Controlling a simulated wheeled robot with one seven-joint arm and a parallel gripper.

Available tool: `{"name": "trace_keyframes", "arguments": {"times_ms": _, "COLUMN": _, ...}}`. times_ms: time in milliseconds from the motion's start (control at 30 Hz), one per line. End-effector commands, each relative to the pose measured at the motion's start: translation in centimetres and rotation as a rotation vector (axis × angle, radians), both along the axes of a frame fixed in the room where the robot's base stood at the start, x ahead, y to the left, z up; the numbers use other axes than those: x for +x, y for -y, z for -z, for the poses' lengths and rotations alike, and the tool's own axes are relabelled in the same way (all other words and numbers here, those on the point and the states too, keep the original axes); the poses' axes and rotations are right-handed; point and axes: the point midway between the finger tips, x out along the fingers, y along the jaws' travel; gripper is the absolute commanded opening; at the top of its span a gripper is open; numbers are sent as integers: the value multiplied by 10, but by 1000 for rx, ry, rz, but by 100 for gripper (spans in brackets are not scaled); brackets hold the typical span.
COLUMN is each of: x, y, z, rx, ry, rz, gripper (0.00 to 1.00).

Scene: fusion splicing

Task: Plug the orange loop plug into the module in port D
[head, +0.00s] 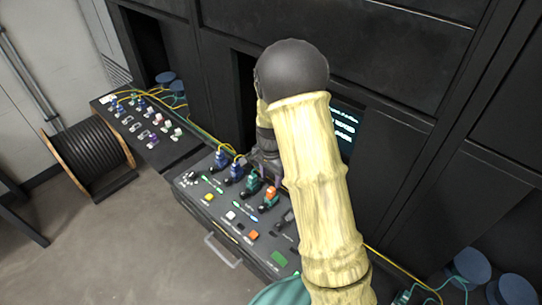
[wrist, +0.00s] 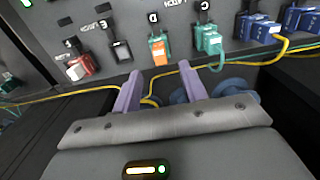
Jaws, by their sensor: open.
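In the wrist view, the orange loop plug (wrist: 159,52) sits at the front of the green module (wrist: 156,37) in port D, directly ahead of my gripper. It appears to be in the module; I cannot tell if it is fully seated. In the head view, the orange plug (head: 271,192) shows on the panel beside my arm. My gripper (wrist: 160,72) is open, its two purple fingers apart with nothing between them. The fingertips are just short of the plug and apparently not touching it.
A teal module (wrist: 208,40) with a cable stands in port C. Port E holds a dark piece (wrist: 121,50), with a red-and-white module (wrist: 80,68) beyond it. Yellow cables (wrist: 250,62) run close by my fingers. A cable spool (head: 88,155) stands on the floor at left.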

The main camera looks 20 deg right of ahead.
Motion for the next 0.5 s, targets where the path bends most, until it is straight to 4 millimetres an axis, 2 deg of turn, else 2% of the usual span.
{"name": "trace_keyframes", "arguments": {"times_ms": 300, "x": 1, "y": 0, "z": -62, "rx": 1, "ry": 7, "rz": 0, "gripper": 43}}
{"name": "trace_keyframes", "arguments": {"times_ms": 500, "x": 1, "y": 0, "z": -93, "rx": 0, "ry": 4, "rz": 0, "gripper": 43}}
